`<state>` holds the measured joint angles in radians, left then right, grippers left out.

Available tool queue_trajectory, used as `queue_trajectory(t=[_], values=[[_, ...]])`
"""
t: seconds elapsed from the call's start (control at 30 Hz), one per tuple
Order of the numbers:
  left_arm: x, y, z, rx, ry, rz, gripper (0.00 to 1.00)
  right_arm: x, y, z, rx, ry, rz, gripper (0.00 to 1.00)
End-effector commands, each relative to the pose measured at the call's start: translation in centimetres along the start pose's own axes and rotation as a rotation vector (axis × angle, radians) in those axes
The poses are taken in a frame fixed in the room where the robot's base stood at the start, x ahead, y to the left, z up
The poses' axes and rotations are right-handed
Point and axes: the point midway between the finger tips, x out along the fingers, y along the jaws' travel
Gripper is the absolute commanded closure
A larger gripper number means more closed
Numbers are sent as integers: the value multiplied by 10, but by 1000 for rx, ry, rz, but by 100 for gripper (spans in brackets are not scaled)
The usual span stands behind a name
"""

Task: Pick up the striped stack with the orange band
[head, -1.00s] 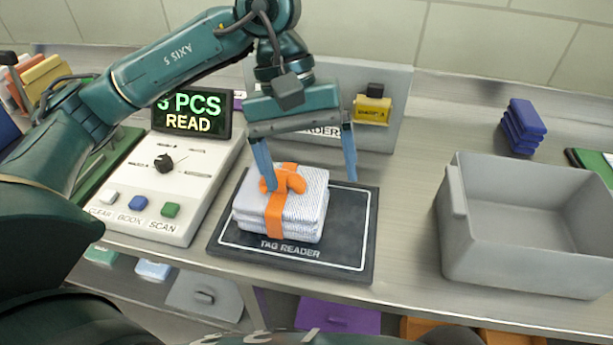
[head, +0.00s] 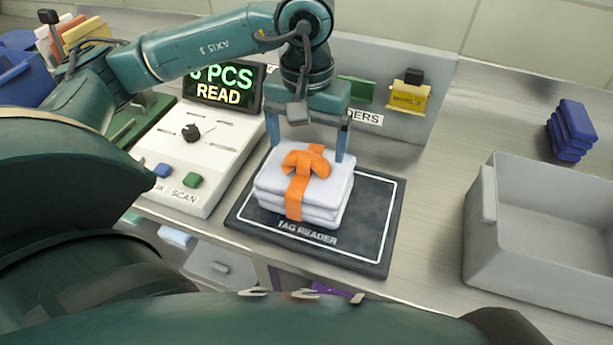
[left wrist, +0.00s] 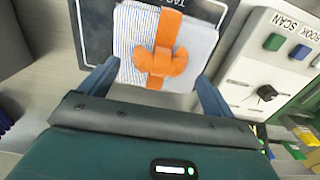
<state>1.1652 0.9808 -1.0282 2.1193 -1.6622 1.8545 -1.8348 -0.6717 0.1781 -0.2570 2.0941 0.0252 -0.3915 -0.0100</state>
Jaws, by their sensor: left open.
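The striped stack (head: 330,192) of folded cloth, tied with an orange band (head: 306,165) with a bow-like knot on top, lies on the black tag reader pad (head: 376,235). In the left wrist view the stack (left wrist: 193,62) shows thin stripes, with its orange band (left wrist: 162,50) between the fingers. My left gripper (head: 307,152) is open, just behind and above the stack in the head view, its fingers spread to either side. In the left wrist view the fingertips (left wrist: 158,75) flank the near edge of the stack. I cannot tell whether they touch it. My right gripper is not in view.
A grey bin (head: 545,225) stands to the right. A control box (head: 205,150) with buttons and a screen (head: 222,88) stands to the left. Blue folded items (head: 571,130) lie at the back right. Bare counter lies between pad and bin.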

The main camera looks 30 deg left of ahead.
Motion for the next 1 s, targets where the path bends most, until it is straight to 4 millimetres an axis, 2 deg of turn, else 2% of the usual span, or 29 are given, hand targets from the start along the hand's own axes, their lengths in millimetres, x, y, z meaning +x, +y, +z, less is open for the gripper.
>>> queue_trajectory(t=[0.23, 0.53, 1.0], values=[[35, -2, -2, -2, -4, -1, 11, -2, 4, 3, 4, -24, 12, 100], [41, -2, -2, -2, -1, 0, 11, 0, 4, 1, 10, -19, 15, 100], [41, -2, -2, -1, -1, 1, 49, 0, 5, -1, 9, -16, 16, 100]])
